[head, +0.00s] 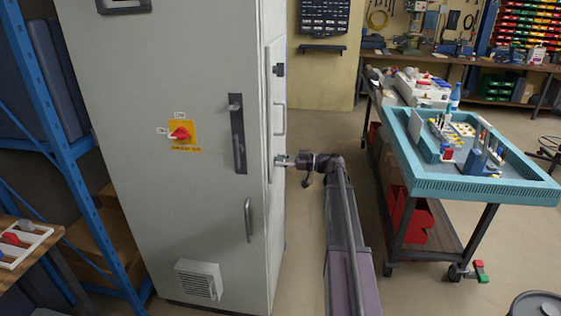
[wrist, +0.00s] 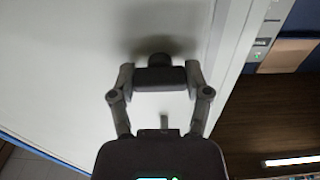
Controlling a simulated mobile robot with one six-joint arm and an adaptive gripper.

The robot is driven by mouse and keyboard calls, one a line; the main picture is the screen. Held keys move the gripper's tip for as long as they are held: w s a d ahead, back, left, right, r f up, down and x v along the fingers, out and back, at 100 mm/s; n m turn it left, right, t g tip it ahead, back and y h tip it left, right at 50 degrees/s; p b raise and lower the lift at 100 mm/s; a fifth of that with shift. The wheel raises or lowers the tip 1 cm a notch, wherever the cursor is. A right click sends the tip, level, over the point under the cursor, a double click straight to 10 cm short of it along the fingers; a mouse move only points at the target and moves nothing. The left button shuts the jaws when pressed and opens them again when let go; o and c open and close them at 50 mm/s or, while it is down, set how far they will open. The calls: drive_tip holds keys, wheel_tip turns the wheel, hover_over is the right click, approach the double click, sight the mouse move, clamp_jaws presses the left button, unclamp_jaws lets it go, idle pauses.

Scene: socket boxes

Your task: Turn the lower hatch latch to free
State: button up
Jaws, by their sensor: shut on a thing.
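The grey cabinet (head: 190,130) has a narrow hatch (head: 277,95) on its right side face. An upper dark latch (head: 279,70) and a bar handle (head: 280,119) show on the hatch. My gripper (head: 286,161) reaches in from the right at the hatch's lower part, below the handle, where it hides the lower latch in the head view. In the wrist view, my gripper (wrist: 160,80) has its two fingers on either side of the dark lower latch (wrist: 160,59) and is shut on it. The latch's exact angle is hard to tell.
The cabinet front has a red rotary switch (head: 180,134) on a yellow plate and a long dark door handle (head: 237,134). A wheeled cart with a blue tray (head: 540,190) stands at right. A blue rack (head: 60,150) stands at left. Floor between cabinet and cart is partly free.

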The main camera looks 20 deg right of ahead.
drive_tip(key=m, duration=0.9)
drive_tip(key=shift+w, duration=0.1)
drive_tip(key=m, duration=0.4)
drive_tip(key=shift+m, duration=2.5)
drive_tip(key=o, duration=1.2)
drive_tip(key=shift+c, duration=0.2)
drive_tip(key=shift+d, duration=0.1)
